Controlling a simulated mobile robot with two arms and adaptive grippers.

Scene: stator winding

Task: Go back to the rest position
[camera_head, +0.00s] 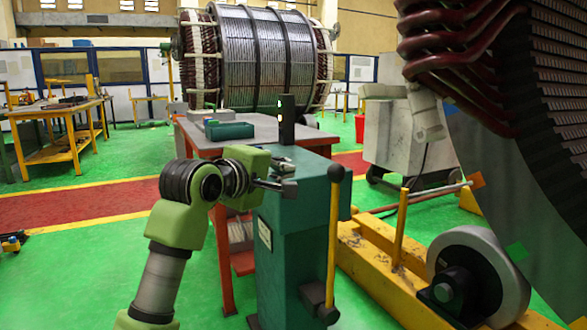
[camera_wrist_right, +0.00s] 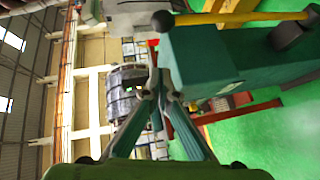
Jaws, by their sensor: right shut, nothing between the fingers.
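My right arm comes up from the bottom left of the head view. Its gripper (camera_head: 287,186) is beside the top of a green machine pedestal (camera_head: 287,235) and overlaps it in the picture; I cannot tell whether it touches. In the right wrist view the two fingers (camera_wrist_right: 157,82) come together at their tips with nothing between them. The green pedestal (camera_wrist_right: 205,60) is close by there, above and to the right of the fingers. My left gripper is in neither view.
A yellow lever (camera_head: 334,230) with a black knob stands at the pedestal's front. A table (camera_head: 205,137) holding a green box (camera_head: 229,130) is behind it. A large wound stator (camera_head: 560,140) on a yellow roller base fills the right.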

